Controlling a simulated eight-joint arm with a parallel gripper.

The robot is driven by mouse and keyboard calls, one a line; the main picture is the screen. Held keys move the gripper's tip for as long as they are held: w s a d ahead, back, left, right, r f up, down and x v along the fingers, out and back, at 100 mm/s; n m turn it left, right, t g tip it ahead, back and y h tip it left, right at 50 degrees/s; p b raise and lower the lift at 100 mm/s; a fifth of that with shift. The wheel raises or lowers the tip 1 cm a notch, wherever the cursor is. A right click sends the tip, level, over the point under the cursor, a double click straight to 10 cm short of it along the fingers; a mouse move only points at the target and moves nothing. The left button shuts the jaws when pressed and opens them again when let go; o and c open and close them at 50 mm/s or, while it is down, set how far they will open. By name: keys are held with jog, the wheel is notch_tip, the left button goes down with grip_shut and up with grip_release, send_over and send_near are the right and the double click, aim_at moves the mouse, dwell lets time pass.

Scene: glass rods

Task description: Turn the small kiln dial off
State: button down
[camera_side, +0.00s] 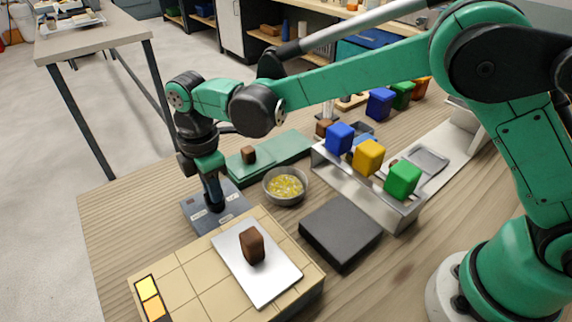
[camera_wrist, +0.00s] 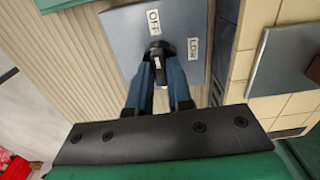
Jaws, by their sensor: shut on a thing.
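The small kiln dial (camera_wrist: 157,52) is a black knob with a white mark on a blue-grey panel (camera_wrist: 125,25). In the wrist view the label OFF (camera_wrist: 153,20) stands just above the dial and LOW (camera_wrist: 194,48) to its right. I cannot tell for certain which label the white mark points to. My gripper (camera_wrist: 159,88) is shut on the dial, one blue finger on each side. In the side view my gripper (camera_side: 214,203) reaches straight down to the panel (camera_side: 238,203), and the dial is mostly hidden there.
A tiled kiln block (camera_side: 190,283) with a metal plate (camera_side: 265,282) and brown piece (camera_side: 252,246) stands in front. A bowl of yellow bits (camera_side: 286,186), a dark slab (camera_side: 340,233) and a metal rack (camera_side: 345,180) with coloured blocks stand to the right. A green mat (camera_side: 285,150) lies behind.

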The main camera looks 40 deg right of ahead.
jog(key=c, duration=0.8)
grip_release()
jog(key=shift+r, duration=2.85)
jog(key=shift+d+r, duration=0.2)
jog(key=shift+d, duration=0.15)
jog(key=s+d+r+m+t, duration=0.2)
jog(key=d+r+m, duration=0.1)
jog(key=d+m, duration=0.25)
jog(key=s+d+r+m+t, duration=0.1)
jog(key=s+d+r+m, duration=0.1)
jog(key=d+m, duration=0.3)
jog(key=s+d+f+m+t, duration=0.2)
jog(key=s+d+m+t, duration=0.2)
jog(key=s+d+m, duration=0.3)
jog(key=shift+s+d+f+m, duration=0.3)
jog(key=shift+s+d+m, duration=0.1)
jog(key=shift+d, duration=0.5)
